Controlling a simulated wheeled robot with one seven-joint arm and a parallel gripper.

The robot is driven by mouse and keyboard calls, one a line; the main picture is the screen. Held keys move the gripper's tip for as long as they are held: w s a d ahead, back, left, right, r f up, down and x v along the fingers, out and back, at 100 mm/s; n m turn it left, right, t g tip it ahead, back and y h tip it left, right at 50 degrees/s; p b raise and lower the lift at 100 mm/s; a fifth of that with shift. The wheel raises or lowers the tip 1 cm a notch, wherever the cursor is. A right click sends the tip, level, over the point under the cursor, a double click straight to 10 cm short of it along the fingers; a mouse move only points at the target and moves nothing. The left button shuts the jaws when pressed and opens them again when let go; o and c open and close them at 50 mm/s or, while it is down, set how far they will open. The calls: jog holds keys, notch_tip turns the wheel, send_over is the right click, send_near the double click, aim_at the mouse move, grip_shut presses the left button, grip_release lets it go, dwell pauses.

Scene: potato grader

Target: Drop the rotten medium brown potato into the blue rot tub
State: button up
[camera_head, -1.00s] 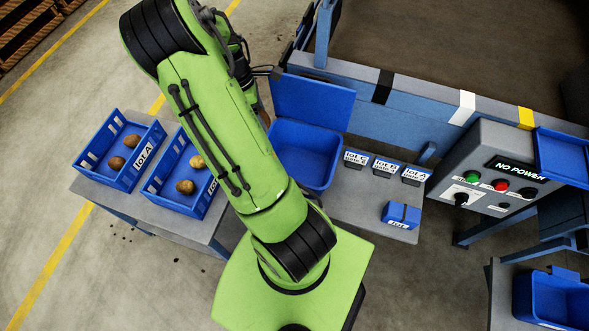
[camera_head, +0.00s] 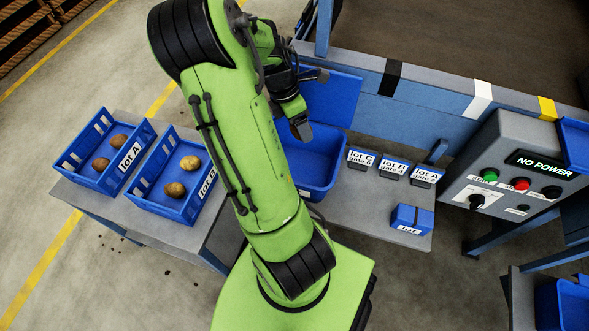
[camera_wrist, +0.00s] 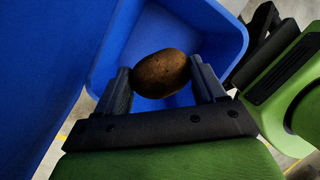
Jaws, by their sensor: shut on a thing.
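My gripper (camera_wrist: 161,80) is shut on a brown potato (camera_wrist: 162,70), dark and mottled, held between the two fingers. In the wrist view a blue tub (camera_wrist: 222,28) lies behind and below the potato. In the head view my gripper (camera_head: 300,128) hangs over the large open blue tub (camera_head: 325,182), in front of its raised blue panel (camera_head: 335,97). The potato cannot be made out in the head view. No label is readable on this tub. My arm covers its left part.
Two blue crates, lot A (camera_head: 72,162) and lot B (camera_head: 148,188), hold potatoes on the left table. Right of the tub stand three lot-labelled holders (camera_head: 393,168) and a small blue box (camera_head: 410,216). A grey control box (camera_head: 505,185) reads NO POWER.

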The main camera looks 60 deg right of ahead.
jog(key=o, duration=1.2)
jog(key=shift+c, duration=0.2)
jog(key=p+v, duration=0.6)
jog(key=v, duration=1)
jog(key=shift+f, duration=0.1)
